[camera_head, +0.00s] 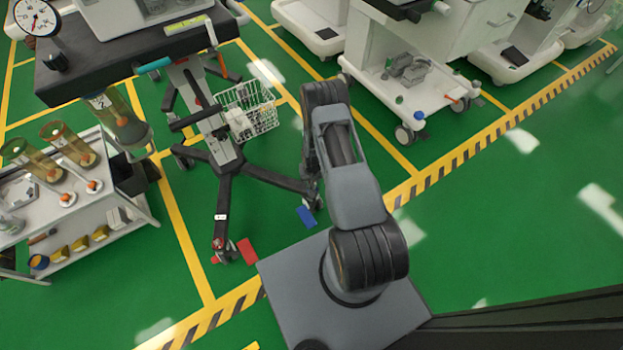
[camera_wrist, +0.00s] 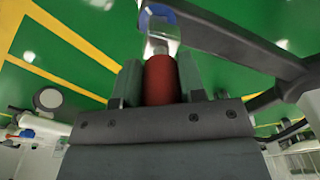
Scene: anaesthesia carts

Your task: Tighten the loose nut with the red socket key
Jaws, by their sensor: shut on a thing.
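In the wrist view my gripper (camera_wrist: 160,66) has its two grey-green fingers closed on the sides of a red cylinder, the red socket key (camera_wrist: 160,88). A silver metal end (camera_wrist: 160,38) stands out beyond the red part, pointing to the top of the picture. Its tip overlaps a blue patch (camera_wrist: 158,12) beside a dark cart leg (camera_wrist: 225,35); I cannot tell whether they touch. I cannot make out the loose nut. In the head view my arm hides the gripper and the key.
A wheeled stand with dark legs (camera_head: 265,180) and a white wire basket (camera_head: 246,110) is left of my arm. A blue card (camera_head: 306,216) and a red card (camera_head: 247,251) lie on the green floor. A shelf cart (camera_head: 75,225) stands left. Floor at right is clear.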

